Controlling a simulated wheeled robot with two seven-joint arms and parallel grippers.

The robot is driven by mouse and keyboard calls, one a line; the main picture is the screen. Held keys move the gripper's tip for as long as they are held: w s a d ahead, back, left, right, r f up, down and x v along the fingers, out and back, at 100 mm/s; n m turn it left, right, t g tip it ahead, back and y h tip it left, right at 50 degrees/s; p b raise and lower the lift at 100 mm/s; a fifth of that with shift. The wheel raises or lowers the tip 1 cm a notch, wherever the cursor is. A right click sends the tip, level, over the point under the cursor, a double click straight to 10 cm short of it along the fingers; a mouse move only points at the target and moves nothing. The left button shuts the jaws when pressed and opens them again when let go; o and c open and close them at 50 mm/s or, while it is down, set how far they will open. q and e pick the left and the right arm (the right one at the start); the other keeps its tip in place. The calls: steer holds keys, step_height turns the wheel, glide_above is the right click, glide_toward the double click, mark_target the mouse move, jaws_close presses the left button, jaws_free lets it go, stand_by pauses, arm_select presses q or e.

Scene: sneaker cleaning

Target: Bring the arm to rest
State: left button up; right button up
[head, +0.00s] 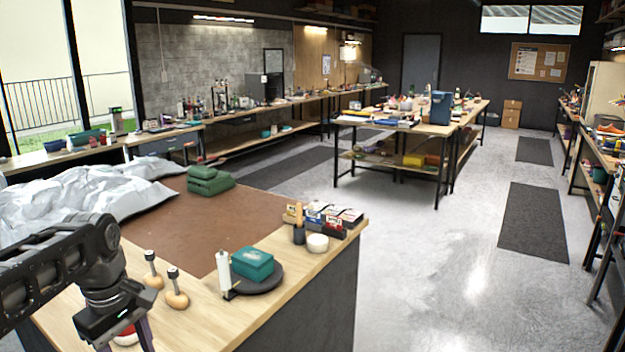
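My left arm comes in from the left, and its gripper (126,343) points down at the lower left edge of the picture. The fingertips are cut off by the frame edge, so I cannot tell whether it is open or shut. A small red and white thing (127,335) shows between or behind the fingers; I cannot tell whether it is held. My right arm and gripper are not in view.
The workbench (215,308) has a brown mat (190,222), crumpled grey sheeting (75,200), folded green cloths (208,181), two wooden-based tools (176,290), a white bottle (224,272), a teal box (252,263) and small boxes (333,218). Open floor (430,270) lies right.

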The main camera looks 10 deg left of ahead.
arm_select(q)
steer(key=w+d+f+m+t+h, duration=0.1)
steer(key=w+d+f+m+t, duration=0.4)
steer(key=w+f, duration=0.45)
steer(key=w+d+f+m+h, duration=0.2)
steer(key=d+f+m, duration=0.3)
steer(key=d+f, duration=0.7)
steer(key=s+d+f+m+g, duration=0.1)
steer(key=s+d+f, duration=0.2)
steer(key=s+f, duration=0.4)
steer(key=s+d+f+m+g, duration=0.1)
steer(key=s+d+f, duration=0.3)
steer(key=f, duration=0.5)
steer(key=s+d+f+g, duration=0.1)
steer(key=s+d+f, duration=0.1)
steer(key=s, duration=0.6)
steer(key=s+d+f+g+h, duration=0.1)
steer(key=s+f, duration=0.3)
steer(key=s, duration=0.4)
steer(key=shift+s+d+f+g, duration=0.15)
steer(key=shift+s+d+g, duration=0.05)
steer(key=shift+d+g, duration=0.3)
steer(key=shift+a, duration=0.15)
